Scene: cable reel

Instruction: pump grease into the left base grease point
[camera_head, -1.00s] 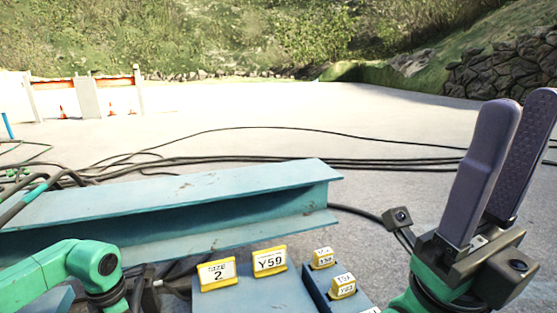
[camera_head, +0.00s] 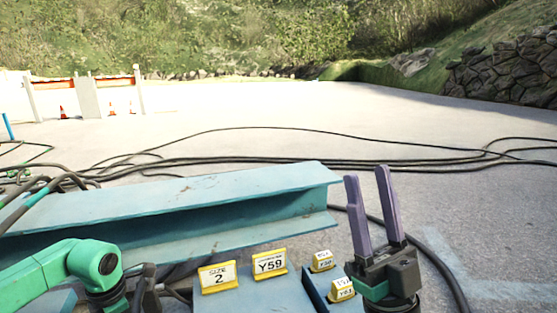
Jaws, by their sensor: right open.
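My right gripper (camera_head: 372,212) is at the lower right, its two purple fingers pointing up and apart, with nothing between them. It stands just right of the blue box with small yellow labels. My left arm comes in at the lower left as a green link; its gripper is out of the picture. I see no grease pump and cannot make out any grease point in this view.
A blue steel beam (camera_head: 160,203) lies across the left and middle. Black cables (camera_head: 330,162) run over the concrete. Open ground lies beyond.

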